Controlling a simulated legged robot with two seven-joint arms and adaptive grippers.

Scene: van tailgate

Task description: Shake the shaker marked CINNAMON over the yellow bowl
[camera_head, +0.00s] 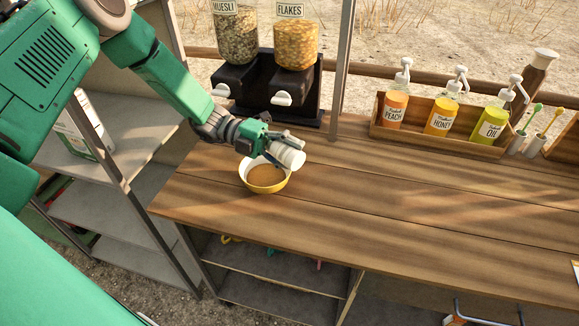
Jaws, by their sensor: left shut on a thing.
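My left gripper (266,142) is shut on a small white cylindrical shaker (290,154). The shaker is tilted on its side above the right rim of the yellow bowl (263,187). No lettering can be read on the shaker, so I cannot tell whether it is marked CINNAMON. The bowl stands upright on the wooden counter with brownish contents in it. The shaker and gripper cover part of its far rim. My right gripper does not show.
Two dispensers, muesli (236,40) and flakes (296,45), stand behind the bowl beside a metal post (343,70). A wooden rack (424,134) holds peach, honey and oil pump bottles. The counter (400,205) is clear to the right of the bowl.

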